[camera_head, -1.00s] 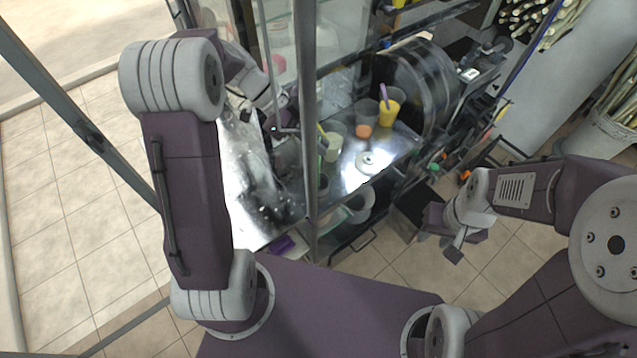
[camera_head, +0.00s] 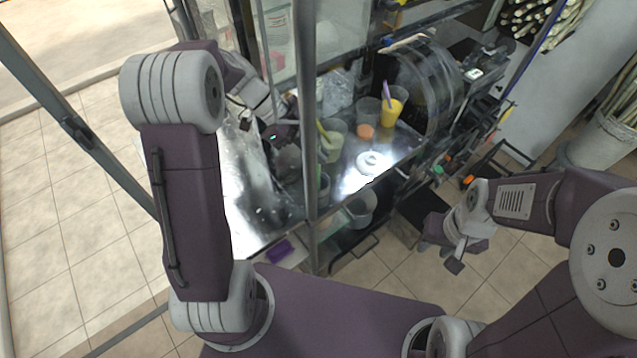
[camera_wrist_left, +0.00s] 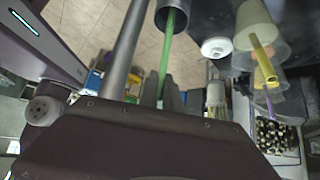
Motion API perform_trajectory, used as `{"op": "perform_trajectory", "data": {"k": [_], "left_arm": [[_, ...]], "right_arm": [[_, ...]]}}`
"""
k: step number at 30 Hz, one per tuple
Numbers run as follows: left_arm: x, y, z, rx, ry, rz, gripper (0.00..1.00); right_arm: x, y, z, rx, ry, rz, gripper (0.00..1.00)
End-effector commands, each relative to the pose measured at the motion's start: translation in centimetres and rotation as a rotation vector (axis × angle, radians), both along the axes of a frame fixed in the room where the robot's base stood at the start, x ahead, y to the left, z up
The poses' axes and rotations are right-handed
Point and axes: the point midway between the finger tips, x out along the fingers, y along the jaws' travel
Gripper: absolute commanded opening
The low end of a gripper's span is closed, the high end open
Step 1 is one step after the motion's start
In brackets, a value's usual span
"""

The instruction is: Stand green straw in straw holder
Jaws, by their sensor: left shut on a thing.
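In the left wrist view the thin green straw (camera_wrist_left: 165,58) runs from between the fingers of my left gripper (camera_wrist_left: 162,98) up to a metal cylindrical cup, the straw holder (camera_wrist_left: 172,20). The straw's far end overlaps the cup's opening; I cannot tell how deep it is or whether it touches. My left gripper is shut on the straw. In the head view the left gripper (camera_head: 288,158) is over the metal counter (camera_head: 262,215), partly behind a post, and the straw is not clear there. My right gripper (camera_head: 447,252) hangs empty and open over the floor.
A vertical post (camera_head: 308,110) stands close to my left gripper. A white round lid (camera_head: 369,163), a cup with a yellow straw (camera_head: 331,140) and a yellow cup with a purple straw (camera_head: 390,108) stand on the counter. Machinery (camera_head: 425,80) stands behind.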

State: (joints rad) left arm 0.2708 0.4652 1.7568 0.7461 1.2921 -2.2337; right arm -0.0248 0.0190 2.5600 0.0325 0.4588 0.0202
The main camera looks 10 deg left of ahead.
Motion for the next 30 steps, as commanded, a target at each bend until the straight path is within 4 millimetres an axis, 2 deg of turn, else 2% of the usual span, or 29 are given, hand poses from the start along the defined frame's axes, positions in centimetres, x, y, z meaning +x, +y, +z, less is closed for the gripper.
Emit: {"op": "perform_trajectory", "data": {"k": [7,15,18,19,30], "left_arm": [[0.0,0.0,-1.4,0.0,0.0,0.0,0.0],[0.0,0.0,-1.4,0.0,0.0,0.0,0.0],[0.0,0.0,-1.4,0.0,0.0,0.0,0.31],[0.0,0.0,-1.4,0.0,0.0,0.0,0.34],[0.0,0.0,-1.4,0.0,0.0,0.0,0.34]], "right_arm": [[0.0,0.0,-1.5,0.0,0.0,0.0,0.36],[0.0,0.0,-1.5,0.0,0.0,0.0,0.36],[0.0,0.0,-1.5,0.0,0.0,0.0,0.36],[0.0,0.0,-1.5,0.0,0.0,0.0,0.36],[0.0,0.0,-1.5,0.0,0.0,0.0,0.36]]}}
